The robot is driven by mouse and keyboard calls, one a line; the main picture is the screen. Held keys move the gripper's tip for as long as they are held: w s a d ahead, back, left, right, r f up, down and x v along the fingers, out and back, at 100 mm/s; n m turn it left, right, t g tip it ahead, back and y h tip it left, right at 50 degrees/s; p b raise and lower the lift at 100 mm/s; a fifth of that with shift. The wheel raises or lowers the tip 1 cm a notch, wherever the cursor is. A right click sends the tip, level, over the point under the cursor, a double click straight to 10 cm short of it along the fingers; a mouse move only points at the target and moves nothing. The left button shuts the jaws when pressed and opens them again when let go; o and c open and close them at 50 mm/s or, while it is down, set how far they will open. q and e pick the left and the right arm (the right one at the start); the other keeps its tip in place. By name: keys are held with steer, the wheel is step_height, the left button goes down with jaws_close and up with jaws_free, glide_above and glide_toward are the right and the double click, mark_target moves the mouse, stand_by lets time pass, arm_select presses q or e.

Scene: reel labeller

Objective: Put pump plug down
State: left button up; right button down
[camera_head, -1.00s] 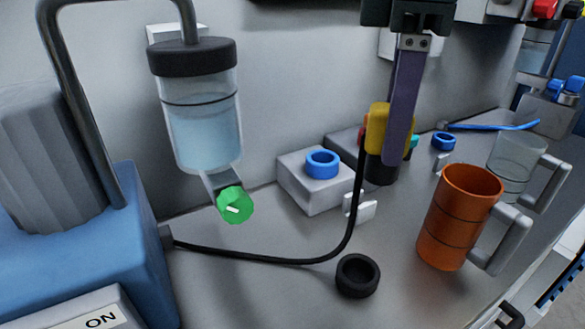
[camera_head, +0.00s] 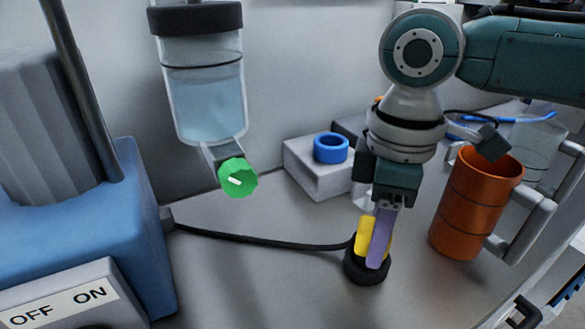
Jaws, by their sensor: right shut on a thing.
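The yellow pump plug (camera_head: 363,236) is upright at the black ring holder (camera_head: 366,275) on the grey bench. Its lower end meets or sits within the ring; how deep I cannot tell. A black cable (camera_head: 270,241) runs from the plug to the blue pump (camera_head: 150,230) at the left. My right gripper (camera_head: 377,245) points down with its purple finger against the plug, shut on it. The gripper and arm hide part of the plug and the bench behind. My left gripper is not in view.
An orange mug (camera_head: 465,215) stands close right of my right gripper, with a clear mug (camera_head: 535,145) behind it. A grey block with a blue ring (camera_head: 331,148) is behind left. A water container with a green knob (camera_head: 238,178) hangs left. The front bench is clear.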

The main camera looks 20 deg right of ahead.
steer(key=shift+f, duration=0.1)
steer(key=shift+c, duration=2.1)
jaws_free()
